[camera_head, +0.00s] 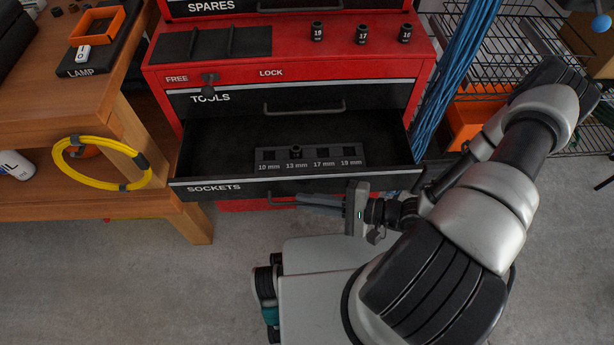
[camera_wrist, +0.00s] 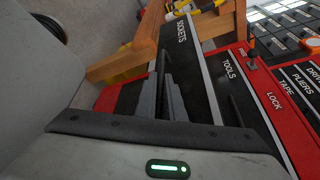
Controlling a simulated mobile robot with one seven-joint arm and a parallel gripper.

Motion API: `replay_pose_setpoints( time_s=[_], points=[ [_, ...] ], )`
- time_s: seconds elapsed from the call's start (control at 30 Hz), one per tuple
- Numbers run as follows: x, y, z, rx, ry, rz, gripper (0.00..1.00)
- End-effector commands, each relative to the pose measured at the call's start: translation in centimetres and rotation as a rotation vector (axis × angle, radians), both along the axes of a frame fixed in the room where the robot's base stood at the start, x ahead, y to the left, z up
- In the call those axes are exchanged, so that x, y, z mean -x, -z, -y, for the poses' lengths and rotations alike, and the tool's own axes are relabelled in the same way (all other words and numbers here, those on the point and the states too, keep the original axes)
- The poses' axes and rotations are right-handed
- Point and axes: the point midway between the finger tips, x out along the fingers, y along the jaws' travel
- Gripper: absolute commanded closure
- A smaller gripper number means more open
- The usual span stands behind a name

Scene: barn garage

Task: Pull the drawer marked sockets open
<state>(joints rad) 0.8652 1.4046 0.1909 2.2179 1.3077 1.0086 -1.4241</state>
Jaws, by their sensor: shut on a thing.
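The drawer marked SOCKETS (camera_head: 190,188) stands pulled out of the red cabinet, its dark inside showing. In it a grey rack labelled 10, 13, 17 and 19 mm (camera_head: 350,158) holds one dark socket (camera_head: 296,151) at the 13 mm place. My gripper (camera_head: 305,199) is at the drawer's front, its fingers shut on the drawer handle (camera_head: 281,203). Its fingers hide part of the handle. In the wrist view the fingers (camera_wrist: 166,95) reach to the drawer front (camera_wrist: 187,55); their hold on the handle is hard to make out there.
The TOOLS drawer (camera_head: 240,100) above is shut, beside a small lock knob (camera_head: 209,82) near FREE. Three sockets (camera_head: 361,34) stand on the cabinet top. A wooden bench (camera_head: 60,110) with a yellow cable coil (camera_head: 75,165) is at left, blue cables (camera_head: 450,80) at right. Floor in front is clear.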

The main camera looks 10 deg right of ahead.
Motion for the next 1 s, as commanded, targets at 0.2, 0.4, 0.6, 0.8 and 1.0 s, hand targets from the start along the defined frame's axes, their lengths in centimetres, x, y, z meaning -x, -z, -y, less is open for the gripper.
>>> replay_pose_setpoints(
  time_s=[0.2, 0.4, 0.6, 0.8, 1.0],
  points=[
    [3.0, -0.2, -0.1, -0.003, 0.001, 0.001, 1.0],
    [4.1, -0.1, -0.1, -0.002, 0.001, 0.002, 1.0],
    [4.3, -0.1, -0.1, -0.001, 0.001, 0.003, 1.0],
    [4.3, -0.1, -0.1, -0.001, 0.001, 0.003, 1.0],
    [4.3, 0.0, -0.1, 0.0, 0.0, 0.002, 0.84]
  ],
)
